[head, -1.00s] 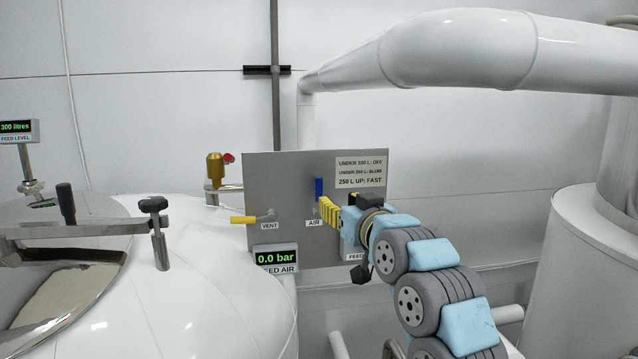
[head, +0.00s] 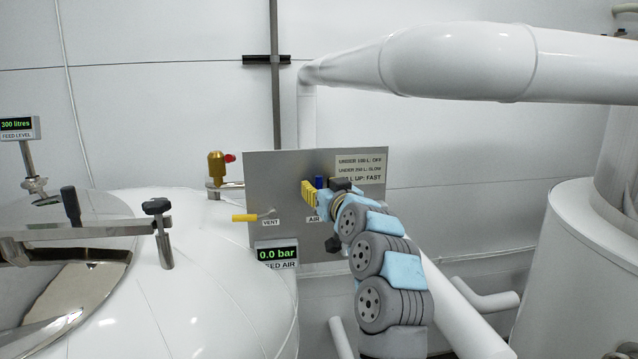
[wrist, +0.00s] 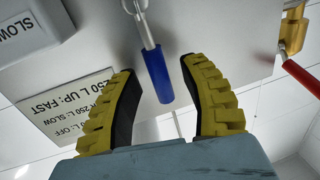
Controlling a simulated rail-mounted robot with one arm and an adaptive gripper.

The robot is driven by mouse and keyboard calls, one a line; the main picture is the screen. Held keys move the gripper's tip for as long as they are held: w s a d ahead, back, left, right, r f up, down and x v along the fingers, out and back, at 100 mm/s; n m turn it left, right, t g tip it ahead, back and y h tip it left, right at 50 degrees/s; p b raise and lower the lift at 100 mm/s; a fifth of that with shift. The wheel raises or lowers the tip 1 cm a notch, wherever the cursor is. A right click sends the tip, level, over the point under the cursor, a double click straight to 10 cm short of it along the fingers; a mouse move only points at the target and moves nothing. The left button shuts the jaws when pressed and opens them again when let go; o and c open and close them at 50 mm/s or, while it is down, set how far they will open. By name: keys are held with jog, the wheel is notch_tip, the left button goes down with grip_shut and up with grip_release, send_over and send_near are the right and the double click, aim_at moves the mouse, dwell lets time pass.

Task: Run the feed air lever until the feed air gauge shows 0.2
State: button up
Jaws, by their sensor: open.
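The feed air lever has a blue handle (head: 320,182) on the grey panel, above the AIR label (head: 314,219). In the wrist view the blue handle (wrist: 157,75) hangs from a metal stem and lies between the two fingers, with a gap on both sides. My gripper (head: 309,193) is open at the panel, partly covering the lever in the head view. Its yellow fingers also show in the wrist view (wrist: 155,95). The feed air gauge (head: 277,254) reads 0.0 bar.
The yellow vent lever (head: 245,217) sticks out left on the same panel (head: 280,180). A sign (head: 362,168) is at the panel's upper right. A large white pipe (head: 470,62) runs above.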

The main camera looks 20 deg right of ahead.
jog(key=shift+w, duration=0.25)
grip_shut()
jog(key=shift+a, duration=0.15)
